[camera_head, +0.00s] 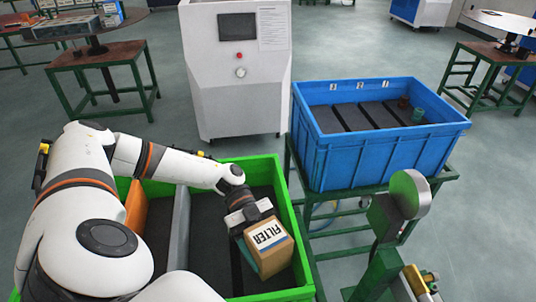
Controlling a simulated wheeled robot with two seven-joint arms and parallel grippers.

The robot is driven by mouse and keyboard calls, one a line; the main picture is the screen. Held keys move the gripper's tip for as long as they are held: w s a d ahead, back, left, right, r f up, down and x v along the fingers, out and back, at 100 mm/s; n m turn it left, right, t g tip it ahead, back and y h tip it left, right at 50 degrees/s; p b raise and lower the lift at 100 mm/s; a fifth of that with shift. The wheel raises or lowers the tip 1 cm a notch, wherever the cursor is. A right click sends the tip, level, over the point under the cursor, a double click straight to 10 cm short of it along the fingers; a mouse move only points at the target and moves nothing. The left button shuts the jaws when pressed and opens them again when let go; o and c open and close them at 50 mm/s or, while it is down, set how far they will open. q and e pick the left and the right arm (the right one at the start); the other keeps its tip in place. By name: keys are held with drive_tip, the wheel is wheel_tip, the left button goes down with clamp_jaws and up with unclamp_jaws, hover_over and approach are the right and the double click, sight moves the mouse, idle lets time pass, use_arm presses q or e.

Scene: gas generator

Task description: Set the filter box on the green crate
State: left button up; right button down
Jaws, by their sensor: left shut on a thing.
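The box is tilted. I cannot tell whether it touches the crate floor. The crate has bright green walls and a dark floor, with an orange piece and a grey divider inside; my left arm hides much of it. My right gripper is not in view.
A blue bin (365,160) with dark slots and small parts stands right of the crate on a green stand. A green post with a grey disc (409,193) stands at lower right. A white machine cabinet (236,75) is behind. Open floor lies at far right.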

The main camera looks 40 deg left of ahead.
use_arm(q)
drive_tip(key=shift+f, duration=2.95)
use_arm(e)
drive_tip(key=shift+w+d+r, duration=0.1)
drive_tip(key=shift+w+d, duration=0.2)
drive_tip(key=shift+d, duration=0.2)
use_arm(q)
drive_tip(key=shift+f, duration=0.2)
drive_tip(key=o, duration=0.8)
drive_tip(key=shift+r, duration=0.1)
